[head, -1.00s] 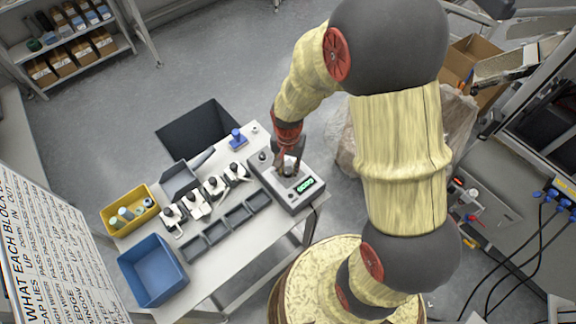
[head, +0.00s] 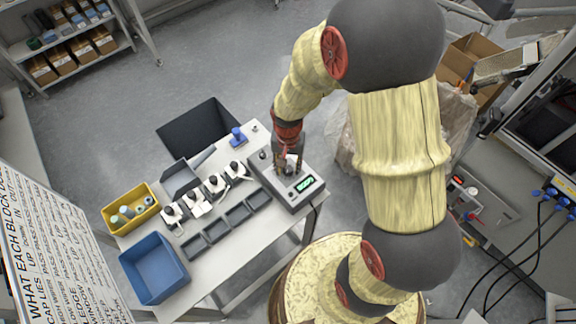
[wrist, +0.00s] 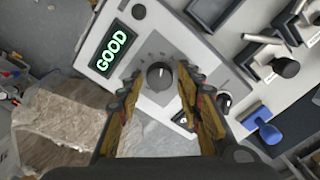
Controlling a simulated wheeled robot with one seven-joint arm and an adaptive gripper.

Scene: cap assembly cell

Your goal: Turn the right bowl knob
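A grey control box (head: 310,201) with a lit green display stands at the right end of the white table; the display (wrist: 111,50) reads GOOD in the wrist view. A black round knob (wrist: 159,75) with a white pointer line and tick marks around it sits beside the display. My gripper (wrist: 159,83) is open, one finger on each side of this knob, with gaps visible. In the head view my gripper (head: 288,165) is down over the box and hides most of the knob. A second black knob (wrist: 225,102) is beyond the right finger. No label names the right bowl knob legibly.
Several black-knobbed clamps (head: 213,181) and grey trays (head: 240,214) are left of the box. A blue-handled piece (head: 237,138) stands behind. Yellow (head: 148,193) and blue (head: 182,285) bins stand at the table's left. A plastic-wrapped bundle (wrist: 62,122) is beside the table.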

